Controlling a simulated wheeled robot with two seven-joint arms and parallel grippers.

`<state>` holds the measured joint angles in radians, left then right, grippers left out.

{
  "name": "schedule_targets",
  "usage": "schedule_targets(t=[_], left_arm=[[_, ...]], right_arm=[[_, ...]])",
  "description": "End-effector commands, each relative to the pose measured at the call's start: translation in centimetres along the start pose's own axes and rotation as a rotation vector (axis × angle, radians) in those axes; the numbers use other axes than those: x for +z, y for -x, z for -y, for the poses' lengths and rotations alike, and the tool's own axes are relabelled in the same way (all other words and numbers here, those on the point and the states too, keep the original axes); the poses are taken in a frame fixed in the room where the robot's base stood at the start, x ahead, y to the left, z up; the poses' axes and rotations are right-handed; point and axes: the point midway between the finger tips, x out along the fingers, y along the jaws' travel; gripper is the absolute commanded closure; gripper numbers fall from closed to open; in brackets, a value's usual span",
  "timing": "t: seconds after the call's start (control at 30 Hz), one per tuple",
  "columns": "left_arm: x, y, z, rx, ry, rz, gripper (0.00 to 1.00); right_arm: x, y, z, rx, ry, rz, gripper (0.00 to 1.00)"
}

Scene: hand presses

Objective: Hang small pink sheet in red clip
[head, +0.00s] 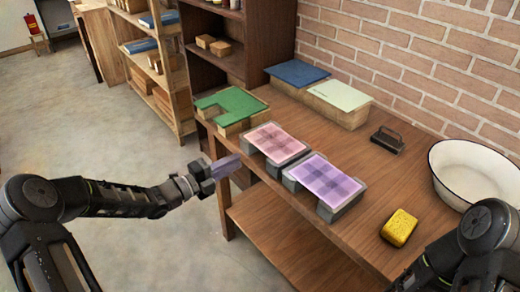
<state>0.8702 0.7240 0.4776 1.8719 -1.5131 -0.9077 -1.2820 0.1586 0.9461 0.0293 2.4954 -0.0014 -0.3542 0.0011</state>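A pink checked sheet (275,141) lies flat on a grey-ended block near the front edge of the wooden table. A purple checked sheet (326,179) lies on a similar block to its right. My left gripper (225,167) is in front of the table's left front edge, left of the pink sheet and apart from it. A purple-grey flat part shows at its tip; I cannot tell whether this is its fingers or something held. My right arm is at the lower right, with its gripper out of view. I see no red clip.
The table (375,215) also bears a green-topped block (243,103), a box with blue (297,73) and pale green (340,95) tops, a dark hand tool (387,140), a yellow sponge (399,228) and a white basin (475,170). Shelves stand behind; a brick wall is at right.

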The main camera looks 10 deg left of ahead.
Motion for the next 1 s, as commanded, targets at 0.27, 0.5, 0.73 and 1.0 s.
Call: schedule_targets(t=[0.27,0.5,0.73,1.0], left_arm=[[-0.1,-1.9,0.1,-0.001,0.002,-0.002,0.83],[-0.1,-5.4,0.1,-0.002,0.004,-0.001,0.83],[-0.1,-8.4,-0.7,-0.001,-0.002,-0.002,0.83],[0.0,-9.8,-0.2,0.000,0.001,0.000,0.83]], right_arm=[[0.0,0.3,0.1,0.000,0.000,0.000,0.00],[0.0,0.7,0.3,0.000,0.000,0.001,0.00],[0.0,-1.5,-0.6,0.000,0.000,0.000,0.00],[0.0,-2.7,-1.0,0.000,0.000,-0.002,0.00]])
